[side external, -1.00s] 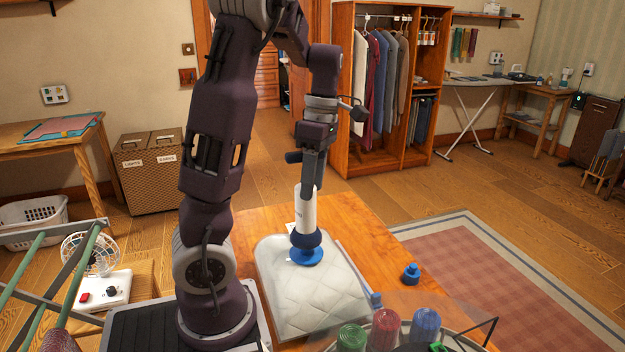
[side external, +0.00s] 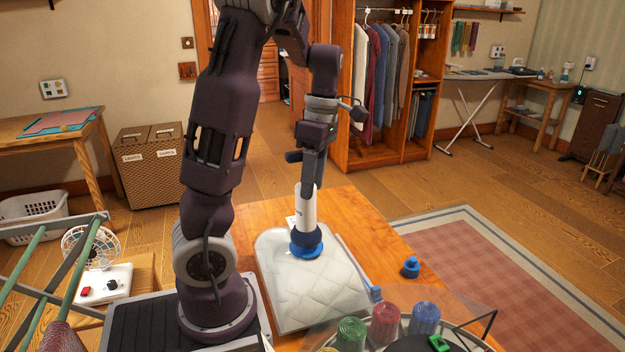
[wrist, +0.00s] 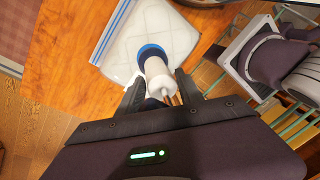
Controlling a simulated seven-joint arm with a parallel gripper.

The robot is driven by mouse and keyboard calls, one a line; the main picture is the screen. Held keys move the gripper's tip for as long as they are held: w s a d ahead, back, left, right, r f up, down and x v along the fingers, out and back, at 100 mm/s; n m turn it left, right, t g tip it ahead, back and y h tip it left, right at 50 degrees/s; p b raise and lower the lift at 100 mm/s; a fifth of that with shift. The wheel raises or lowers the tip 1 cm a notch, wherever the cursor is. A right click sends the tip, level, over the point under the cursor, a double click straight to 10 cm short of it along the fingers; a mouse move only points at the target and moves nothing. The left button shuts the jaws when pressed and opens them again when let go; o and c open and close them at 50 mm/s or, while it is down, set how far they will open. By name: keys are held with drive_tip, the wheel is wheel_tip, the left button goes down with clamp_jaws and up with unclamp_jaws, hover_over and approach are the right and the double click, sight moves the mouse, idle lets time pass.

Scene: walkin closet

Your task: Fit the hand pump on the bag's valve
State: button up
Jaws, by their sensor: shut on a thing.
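The hand pump (side external: 305,210) has a white cylindrical body and a flared dark blue foot. My gripper (side external: 309,186) is shut on its upper end and holds it roughly upright. In the wrist view the pump (wrist: 159,80) is between the two fingers. The pale quilted bag (side external: 320,296) lies on the wooden table. Its lighter blue round valve (side external: 306,254) shows as a rim just under the pump's foot. The foot hides most of the valve, and I cannot tell whether it is fully seated.
A blue cap (side external: 410,269) stands on the table right of the bag. Green, red and blue ribbed rolls (side external: 385,325) stand at the front under a clear sheet. The bag's blue zip edge (wrist: 110,32) shows in the wrist view. The table's far side (side external: 345,205) is clear.

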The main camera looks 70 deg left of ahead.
drive_tip(key=shift+f, duration=1.05)
idle(0.4)
drive_tip(key=o, duration=1.3)
drive_tip(key=r, duration=0.4)
drive_tip(key=w+r, duration=0.1)
drive_tip(key=r, duration=0.2)
drive_tip(key=shift+a, duration=0.25)
